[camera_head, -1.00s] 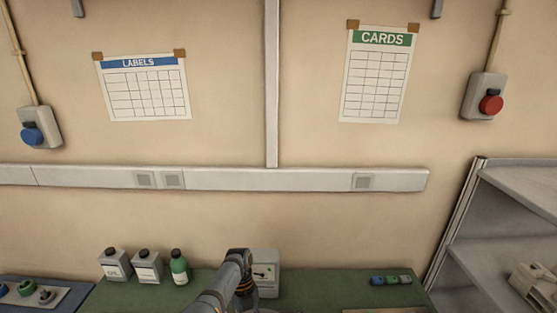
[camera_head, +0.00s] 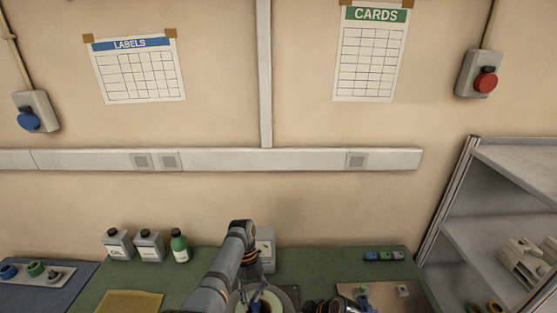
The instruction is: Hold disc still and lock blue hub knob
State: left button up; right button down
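A round reel or disc (camera_head: 265,306) with a pale centre shows at the bottom edge, cut off by the frame. Small blue parts show near its middle, but I cannot tell whether they are the hub knob. My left arm comes up from the bottom and bends down over the bench; its gripper (camera_head: 246,297) is at the disc's left side, small and partly hidden, so its fingers and any contact are unclear. Dark parts with orange bands at the bottom, right of the disc, may be my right arm; its fingertips do not show.
A green bench (camera_head: 205,268) holds two grey bottles, a green bottle (camera_head: 179,246), a grey box (camera_head: 266,250), a yellow mat (camera_head: 130,302) and a brown board (camera_head: 352,290) with a blue part. A knob panel (camera_head: 60,281) is at left, shelves (camera_head: 495,152) at right.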

pick_arm(q)
jog(key=shift+r, duration=0.9)
pick_arm(e)
jog(key=shift+s+f, duration=0.3)
jog(key=shift+f, duration=0.05)
jog(key=shift+a, duration=0.1)
pick_arm(q)
jog(key=shift+o, duration=0.4)
